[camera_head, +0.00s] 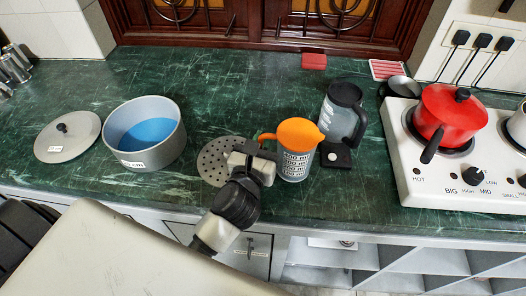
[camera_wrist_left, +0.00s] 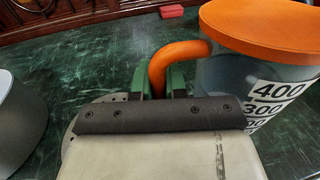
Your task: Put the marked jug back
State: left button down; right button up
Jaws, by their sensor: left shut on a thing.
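The marked jug (camera_head: 297,163) is clear, with black measure marks and an orange lid and handle. It stands upright at the middle of the counter, on or just above it; I cannot tell which. My left gripper (camera_head: 262,153) is at its left side, shut on the orange handle. In the left wrist view the gripper (camera_wrist_left: 165,85) has its green fingers around the lower handle, and the jug (camera_wrist_left: 250,85) is at the right, marked 400 and 300. My right gripper is not in view.
A drain plate (camera_head: 212,160) lies left. A pot of blue water (camera_head: 125,150) and lid (camera_head: 68,138) are farther left. The stove (camera_head: 420,185) holds a red pot (camera_head: 450,115).

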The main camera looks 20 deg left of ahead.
pick_arm(q)
notch_tip(320, 180, down, 4)
jog(key=shift+r+b, duration=0.25)
jog(key=shift+b, duration=0.5)
jog(key=shift+f, duration=0.2)
jog(key=shift+f, duration=0.1)
jog(key=c, duration=1.6)
grip_release()
jog(key=shift+f, duration=0.15)
jog(key=o, duration=0.4)
jog(key=shift+o, duration=0.2)
